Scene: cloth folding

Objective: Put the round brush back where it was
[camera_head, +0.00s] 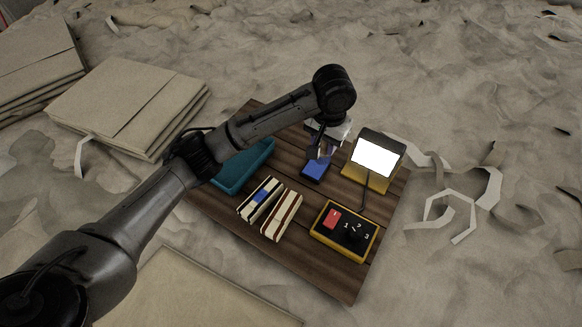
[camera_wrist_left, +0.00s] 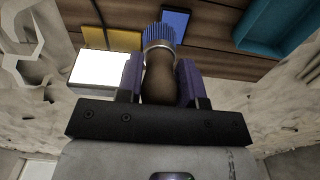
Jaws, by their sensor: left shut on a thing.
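In the left wrist view the round brush (camera_wrist_left: 158,82) has a brown handle, a silver ferrule and blue bristles. My left gripper (camera_wrist_left: 160,76) is shut on its handle, with a purple finger on each side. The bristles point away from the gripper, towards the table. In the head view my left gripper (camera_head: 325,143) is above the back part of the dark wooden table (camera_head: 320,277), and the brush is hard to make out there. A flat blue pad (camera_head: 313,171) lies just below the gripper; it also shows past the bristles in the wrist view (camera_wrist_left: 176,17). My right gripper is out of view.
A lit white panel on a yellow base (camera_head: 376,157) stands right of the gripper. A yellow-edged box (camera_head: 344,231) with a red button and a dial is in front.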

